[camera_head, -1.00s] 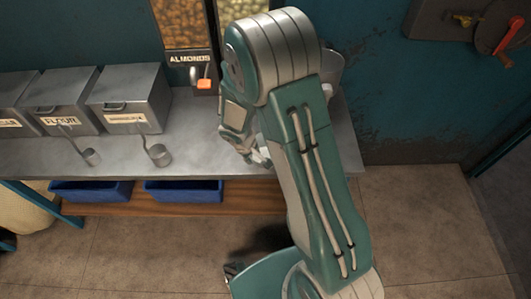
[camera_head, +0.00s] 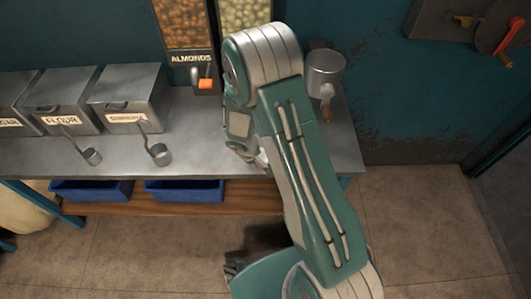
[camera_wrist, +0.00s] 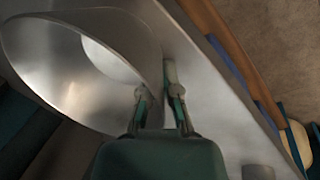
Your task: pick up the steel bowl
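The steel bowl (camera_wrist: 62,70) fills the left of the wrist view, large and shiny, with its open mouth showing. My gripper (camera_wrist: 158,88) is at the bowl's right edge, with its two fingers apart. The left finger overlaps the bowl's wall and the right finger is just outside its edge, over the counter. I cannot tell whether either finger touches the bowl. In the head view my gripper (camera_head: 258,160) is low over the counter's front part, partly covered by my arm. The bowl is hidden behind my arm there.
A metal counter (camera_head: 205,150) carries several lidded bins (camera_head: 130,98), two small scoops (camera_head: 159,154) and an almond dispenser (camera_head: 190,55). Blue crates (camera_head: 185,191) sit on the shelf below. The floor at right is clear.

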